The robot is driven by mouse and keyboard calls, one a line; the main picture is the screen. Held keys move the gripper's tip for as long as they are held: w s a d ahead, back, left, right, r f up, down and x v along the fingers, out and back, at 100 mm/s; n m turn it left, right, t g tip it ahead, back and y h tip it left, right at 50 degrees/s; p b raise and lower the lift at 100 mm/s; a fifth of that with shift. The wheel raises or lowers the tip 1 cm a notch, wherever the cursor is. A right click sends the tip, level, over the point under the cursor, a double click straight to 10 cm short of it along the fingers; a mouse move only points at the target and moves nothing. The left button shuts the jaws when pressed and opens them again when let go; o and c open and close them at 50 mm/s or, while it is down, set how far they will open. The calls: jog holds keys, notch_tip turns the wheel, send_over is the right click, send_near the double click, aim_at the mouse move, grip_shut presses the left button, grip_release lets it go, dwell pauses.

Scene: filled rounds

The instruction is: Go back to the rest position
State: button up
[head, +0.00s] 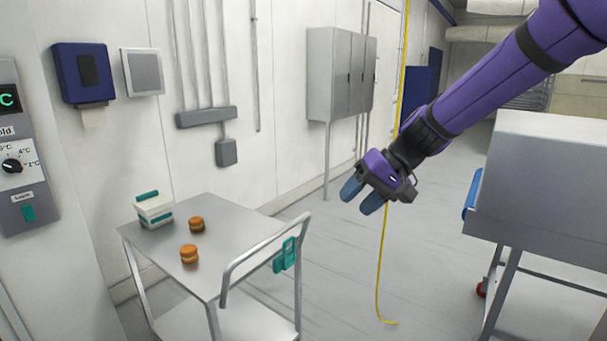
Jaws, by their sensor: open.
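My gripper (362,196) is in the air at the right of the head view, on the end of my purple arm. Its two blue fingers are a little apart, with nothing between them. It is clear of the metal cart (235,210), up and to the right of the cart's handle.
On the cart are two round orange-brown items (189,253) and a white box with teal clips (154,209). A teal holder (285,255) hangs by the handle. A yellow hose (381,270) hangs behind my gripper. A steel unit (540,190) stands at right; floor between is free.

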jog(key=s+d+r+m+t+h, duration=0.1)
jog(key=s+d+r+t+h, duration=0.1)
jog(key=s+d, duration=0.7)
jog(key=s+d+r+m+t+h, duration=0.1)
jog(key=s+d+r+h, duration=0.3)
jog(key=s+d, duration=0.6)
jog(key=s+t+h, duration=0.1)
jog(key=s, duration=0.6)
jog(key=shift+d+t+h, duration=0.15)
jog(key=shift+t+h, duration=0.15)
jog(key=shift+h, duration=0.1)
jog(key=shift+r, duration=0.1)
